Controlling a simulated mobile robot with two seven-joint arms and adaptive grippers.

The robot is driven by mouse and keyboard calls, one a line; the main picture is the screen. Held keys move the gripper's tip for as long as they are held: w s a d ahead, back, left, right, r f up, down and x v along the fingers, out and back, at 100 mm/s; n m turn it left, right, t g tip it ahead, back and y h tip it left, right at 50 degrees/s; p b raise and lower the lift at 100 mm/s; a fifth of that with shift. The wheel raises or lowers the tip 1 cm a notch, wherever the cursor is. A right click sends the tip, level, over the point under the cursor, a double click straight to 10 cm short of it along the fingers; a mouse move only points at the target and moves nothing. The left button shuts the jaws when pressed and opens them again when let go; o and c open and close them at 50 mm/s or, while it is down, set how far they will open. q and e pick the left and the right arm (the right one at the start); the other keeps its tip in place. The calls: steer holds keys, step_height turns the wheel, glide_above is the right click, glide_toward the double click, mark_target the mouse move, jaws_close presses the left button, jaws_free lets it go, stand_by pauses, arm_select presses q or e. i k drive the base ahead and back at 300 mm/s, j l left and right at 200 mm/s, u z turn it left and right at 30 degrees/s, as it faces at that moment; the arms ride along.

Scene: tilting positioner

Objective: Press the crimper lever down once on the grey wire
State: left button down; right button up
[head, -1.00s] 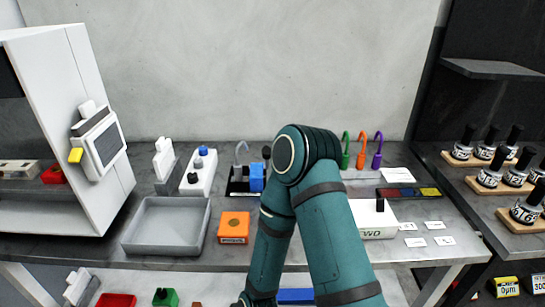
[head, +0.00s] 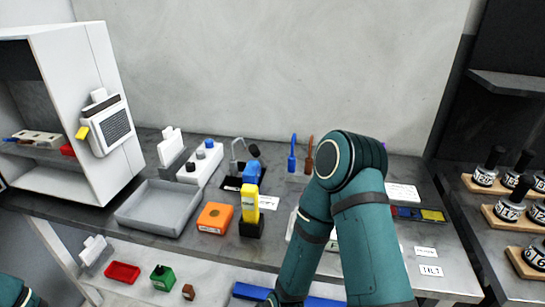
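The crimper (head: 251,173) appears to be the blue block on a dark base near the back of the bench, with a black-knobbed lever (head: 254,151) that looks raised. A thin grey curved wire (head: 236,147) stands just left of the knob. Whether the wire lies in the crimper's jaws is too small to tell. One teal arm of mine fills the middle right, its elbow over the bench, and its gripper is out of the picture. A bit of another teal arm shows at the lower left corner, without its gripper.
A yellow block on a black base (head: 249,211) and an orange box (head: 214,218) stand in front of the crimper. A grey tray (head: 159,207) lies left.

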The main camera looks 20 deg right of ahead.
mark_target(254, 149)
steer(key=k+l, duration=0.2)
steer(key=l, duration=0.25)
steer(key=k+l+u, duration=0.1)
steer(key=l, duration=0.35)
steer(key=k+l+u, duration=0.1)
steer(key=k+l, duration=0.5)
steer(key=l, duration=0.2)
steer(key=i+l, duration=0.1)
steer(key=l, duration=0.2)
steer(key=i+l+u, duration=0.1)
steer(key=l, duration=0.15)
